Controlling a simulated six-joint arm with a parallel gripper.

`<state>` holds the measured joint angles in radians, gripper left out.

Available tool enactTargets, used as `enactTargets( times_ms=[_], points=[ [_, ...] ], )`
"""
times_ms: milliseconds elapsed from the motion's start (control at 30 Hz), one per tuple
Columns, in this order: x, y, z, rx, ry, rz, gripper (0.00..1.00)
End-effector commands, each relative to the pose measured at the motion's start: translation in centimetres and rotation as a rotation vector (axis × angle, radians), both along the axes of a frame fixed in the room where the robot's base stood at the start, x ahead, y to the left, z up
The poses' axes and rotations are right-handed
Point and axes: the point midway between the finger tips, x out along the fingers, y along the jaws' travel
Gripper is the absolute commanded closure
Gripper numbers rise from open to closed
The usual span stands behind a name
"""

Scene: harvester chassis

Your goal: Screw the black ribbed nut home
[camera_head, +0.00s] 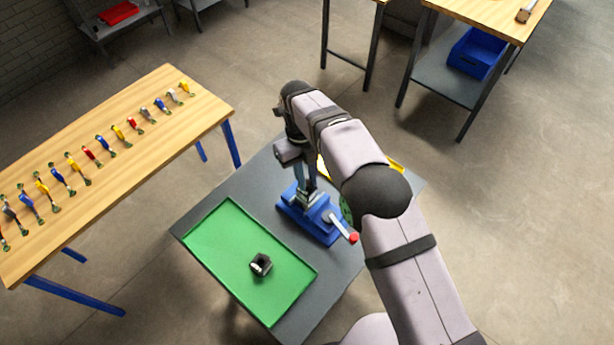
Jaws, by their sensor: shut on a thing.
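My gripper (308,194) points down over the blue vise (325,228), low and close to its jaws. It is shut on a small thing. That thing is mostly hidden between the fingers and the vise, and I cannot make out whether it is the black ribbed nut. A dark, hollow, nut-like piece (261,265) with a grey edge lies on the green mat (222,243), apart from my gripper. Any ribs on it are too small to tell. The thread in the vise is hidden.
The vise handle has a red knob (353,238) and sticks out to the right. The grey table (346,274) has free room around the mat. Yellow edges show behind my arm. A wooden bench (185,112) with several coloured tools stands at the left.

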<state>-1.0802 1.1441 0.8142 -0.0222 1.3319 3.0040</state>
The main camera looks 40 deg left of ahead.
Motion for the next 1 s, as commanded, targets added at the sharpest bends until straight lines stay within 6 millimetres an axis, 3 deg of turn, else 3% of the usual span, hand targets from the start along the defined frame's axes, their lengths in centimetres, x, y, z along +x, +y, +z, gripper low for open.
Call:
enactTargets(
  times_ms=[167, 200, 233, 600, 1000],
  points=[
    [0.00, 0.03, -0.01, 0.001, 0.000, -0.001, 1.00],
    [0.00, 0.03, -0.01, 0.001, 0.000, 0.000, 0.78],
    [0.00, 0.03, -0.01, 0.001, 0.000, 0.000, 0.72],
    [-0.01, 0.01, 0.01, 0.000, 0.000, 0.033, 0.72],
    [-0.03, 0.02, -0.01, 0.001, 0.000, 0.423, 0.72]
  ],
)
